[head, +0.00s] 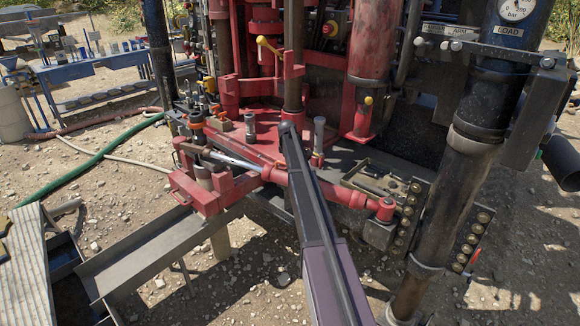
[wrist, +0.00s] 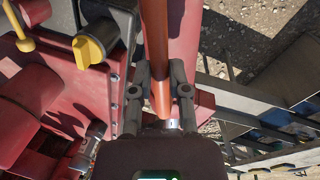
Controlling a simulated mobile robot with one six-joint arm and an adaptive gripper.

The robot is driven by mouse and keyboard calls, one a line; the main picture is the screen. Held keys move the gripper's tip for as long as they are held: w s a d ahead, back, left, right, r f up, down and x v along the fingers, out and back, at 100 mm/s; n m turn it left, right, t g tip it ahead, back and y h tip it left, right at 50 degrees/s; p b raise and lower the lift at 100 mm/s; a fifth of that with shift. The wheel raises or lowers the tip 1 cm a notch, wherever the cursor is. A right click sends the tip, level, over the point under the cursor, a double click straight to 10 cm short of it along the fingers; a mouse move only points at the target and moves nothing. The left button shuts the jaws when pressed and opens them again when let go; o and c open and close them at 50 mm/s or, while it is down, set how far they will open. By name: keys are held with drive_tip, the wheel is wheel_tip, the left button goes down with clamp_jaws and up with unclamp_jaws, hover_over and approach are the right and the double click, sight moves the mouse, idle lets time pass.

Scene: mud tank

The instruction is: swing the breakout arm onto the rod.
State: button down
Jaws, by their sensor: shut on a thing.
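The rod (head: 293,62) is a dark upright pipe in the middle of the red rig in the head view. A red bracket with a yellow-tipped lever (head: 262,80) reaches to it, and lower down a red cylinder with a bright shaft (head: 320,192) lies across the front; I cannot tell which part is the breakout arm. In the wrist view my gripper (wrist: 159,92) is shut on a reddish-orange round bar (wrist: 156,45), one finger on each side. In the head view my forearm ends in front of the rod's lower part, and the gripper cannot be made out.
A yellow knob (wrist: 90,50) and red rig parts (wrist: 35,95) are close on the left in the wrist view. A black cylinder with a gauge (head: 470,150) stands right. A grey trough (head: 150,255) and green hose (head: 95,160) lie left, with open gravel between.

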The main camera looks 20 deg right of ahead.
drive_tip(key=shift+w+d, duration=0.2)
drive_tip(key=shift+w, duration=0.1)
drive_tip(key=c, duration=0.6)
unclamp_jaws()
drive_tip(key=shift+d, duration=0.1)
drive_tip(key=shift+c, duration=0.2)
